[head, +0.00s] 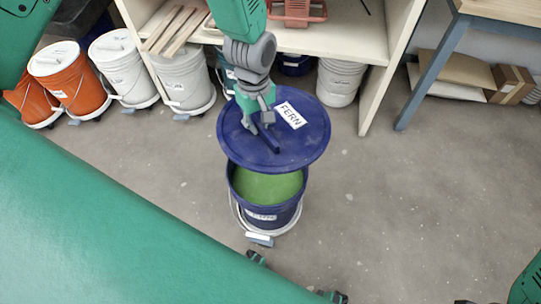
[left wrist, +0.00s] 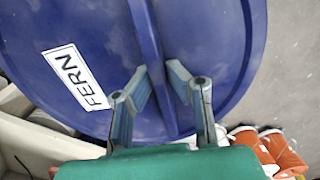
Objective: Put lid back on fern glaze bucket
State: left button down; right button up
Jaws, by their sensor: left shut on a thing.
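The round blue lid (head: 310,150) carries a white FERN label and a raised bar across its top. My left gripper (head: 263,130) is shut on that bar. In the left wrist view, the fingers (left wrist: 160,82) sit on either side of the bar on the lid (left wrist: 205,45). The blue fern bucket (head: 283,214) stands upright on the floor below, with green glaze (head: 265,186) inside. In the head view the lid overlaps the bucket's far side, and the near part of the opening shows. Whether the lid touches the far rim is hidden. My right gripper is not in view.
Behind is a shelf (head: 330,42) with white buckets (head: 339,82) under it. Orange buckets (head: 68,75) and more white buckets stand at the left. A table leg (head: 432,75) is at the right. The floor (head: 400,200) right of the fern bucket is clear.

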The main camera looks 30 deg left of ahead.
pick_arm(q)
notch_tip(320, 180, down, 23)
jog(key=n+b, duration=0.8)
jog(key=b, duration=0.2)
jog(key=shift+w+d+n, duration=0.2)
jog(key=shift+d+n, duration=0.15)
jog(key=shift+n, duration=0.05)
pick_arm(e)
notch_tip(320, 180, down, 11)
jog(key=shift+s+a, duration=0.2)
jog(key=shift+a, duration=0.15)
pick_arm(q)
jog(key=shift+a+f, duration=0.2)
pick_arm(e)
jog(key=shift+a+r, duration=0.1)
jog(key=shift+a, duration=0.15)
pick_arm(q)
jog(key=shift+d, duration=0.2)
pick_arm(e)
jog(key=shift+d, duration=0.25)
